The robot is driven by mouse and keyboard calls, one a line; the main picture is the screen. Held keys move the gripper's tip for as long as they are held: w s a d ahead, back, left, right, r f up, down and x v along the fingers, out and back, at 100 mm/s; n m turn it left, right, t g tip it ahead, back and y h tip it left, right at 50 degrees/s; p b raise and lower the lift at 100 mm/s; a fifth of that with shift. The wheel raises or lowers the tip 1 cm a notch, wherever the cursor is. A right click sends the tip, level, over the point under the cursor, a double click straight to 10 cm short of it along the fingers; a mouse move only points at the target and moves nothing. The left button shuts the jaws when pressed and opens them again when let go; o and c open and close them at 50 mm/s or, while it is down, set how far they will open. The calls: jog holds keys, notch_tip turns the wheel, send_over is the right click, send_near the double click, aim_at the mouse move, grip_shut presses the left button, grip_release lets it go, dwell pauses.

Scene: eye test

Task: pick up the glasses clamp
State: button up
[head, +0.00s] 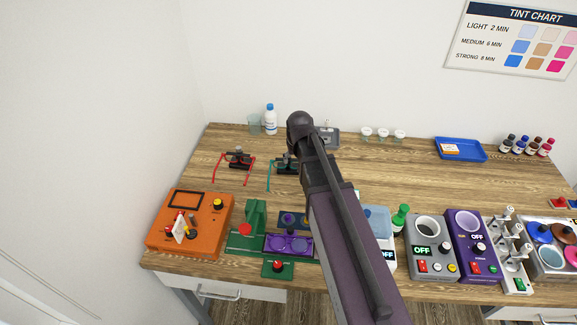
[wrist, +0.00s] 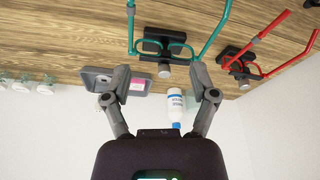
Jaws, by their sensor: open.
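Two small black clamps stand on the wooden table, each with glasses frames on it. One clamp (head: 238,159) bears red glasses, at left in the head view; it is at right in the wrist view (wrist: 232,58). The other clamp (head: 284,166) bears green glasses and is partly hidden by my arm; in the wrist view it shows whole (wrist: 152,45). My gripper (wrist: 160,84) is open and empty, its fingers spread wide. In the wrist picture the green-glasses clamp appears just above the gap between the fingertips. My arm hides the fingers in the head view.
A white bottle with a blue cap (head: 270,119) and a cup (head: 254,123) stand at the back. A grey tray (head: 333,144) lies behind my arm. An orange device (head: 163,226) and a green-and-purple fixture (head: 254,218) stand in front. Table left of the red glasses is clear.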

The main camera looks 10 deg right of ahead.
jog(key=r+t, duration=0.2)
send_over(287, 173)
jog(key=s+d, duration=0.1)
jog(key=s, duration=0.1)
jog(key=shift+w+d+f+p, duration=0.1)
jog(key=shift+w+f+p, duration=0.1)
jog(key=shift+p, duration=0.1)
jog(key=shift+g, duration=0.3)
jog(key=b+x, duration=0.8)
jog(key=shift+w+f, duration=0.15)
jog(key=shift+f, duration=0.1)
jog(key=shift+f, duration=0.1)
jog(key=b+x, duration=0.3)
jog(key=shift+f, duration=0.25)
jog(key=shift+b+x, duration=0.8)
jog(key=shift+b, duration=0.15)
